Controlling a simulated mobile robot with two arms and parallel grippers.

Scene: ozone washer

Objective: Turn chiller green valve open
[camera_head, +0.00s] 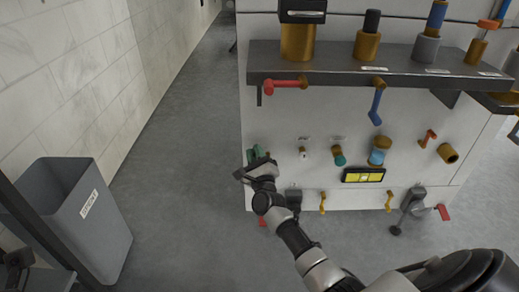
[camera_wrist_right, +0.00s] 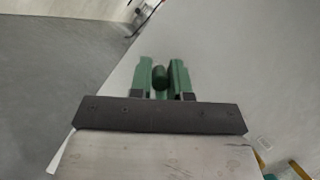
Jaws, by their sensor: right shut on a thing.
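The green valve (camera_head: 255,154) sits low on the left side of the white panel, and my right gripper (camera_head: 256,168) is at it in the head view. In the right wrist view, the green valve (camera_wrist_right: 160,77) shows as a rounded green part between two green upright pieces, just beyond the dark gripper body. My right gripper (camera_wrist_right: 161,92) is shut on the green valve. The gripper body hides the lower part of the valve, so its exact turn is hard to tell.
The white panel (camera_head: 290,120) carries a grey shelf (camera_head: 330,62), a red handle (camera_head: 285,84), a blue handle (camera_head: 376,105) and a yellow-lit display (camera_head: 364,175). A grey bin (camera_head: 85,235) stands at the left. The floor (camera_head: 180,150) between bin and panel is clear.

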